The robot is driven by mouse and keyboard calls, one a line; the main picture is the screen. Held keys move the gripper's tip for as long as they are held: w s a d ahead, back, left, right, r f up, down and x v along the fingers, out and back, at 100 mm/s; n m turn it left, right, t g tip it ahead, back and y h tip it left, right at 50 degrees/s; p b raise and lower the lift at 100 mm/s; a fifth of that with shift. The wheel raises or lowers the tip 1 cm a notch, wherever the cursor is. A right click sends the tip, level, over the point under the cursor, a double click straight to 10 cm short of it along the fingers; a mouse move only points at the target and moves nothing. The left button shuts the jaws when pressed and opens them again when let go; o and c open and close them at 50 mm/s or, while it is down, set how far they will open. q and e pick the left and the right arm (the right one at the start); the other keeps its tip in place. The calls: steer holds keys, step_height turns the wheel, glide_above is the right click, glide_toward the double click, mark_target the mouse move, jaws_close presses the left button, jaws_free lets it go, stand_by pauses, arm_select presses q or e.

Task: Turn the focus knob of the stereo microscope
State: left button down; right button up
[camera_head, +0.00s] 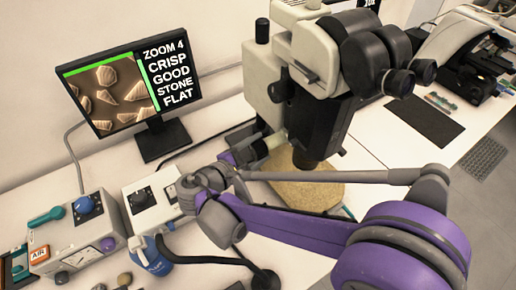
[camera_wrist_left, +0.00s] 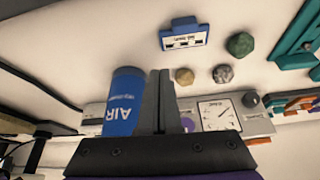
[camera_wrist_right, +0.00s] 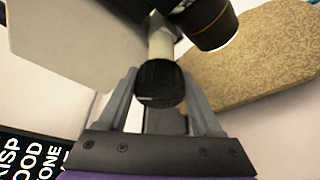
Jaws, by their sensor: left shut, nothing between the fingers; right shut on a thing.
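The stereo microscope (camera_head: 310,50) stands at the back, in the middle of the head view. Its black focus knob (camera_wrist_right: 160,84) sits on a pale shaft and shows in the right wrist view between my fingers. My right gripper (camera_head: 240,155) is shut on the knob at the microscope's left side; it also shows in the right wrist view (camera_wrist_right: 162,95). The knob is mostly hidden in the head view. My left gripper (camera_wrist_left: 160,85) is shut and empty in the left wrist view, over the bench and in front of a blue AIR bottle (camera_wrist_left: 124,100).
A monitor (camera_head: 120,83) reads ZOOM 4, CRISP, GOOD, STONE, FLAT. Control boxes (camera_head: 75,235) with knobs stand at the left. The blue bottle (camera_head: 150,255) stands nearby. A patterned tan base (camera_head: 300,185) lies under the microscope. Stones (camera_wrist_left: 240,44) lie on the bench.

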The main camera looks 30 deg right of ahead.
stand_by(0.4)
steer(key=o, duration=1.4)
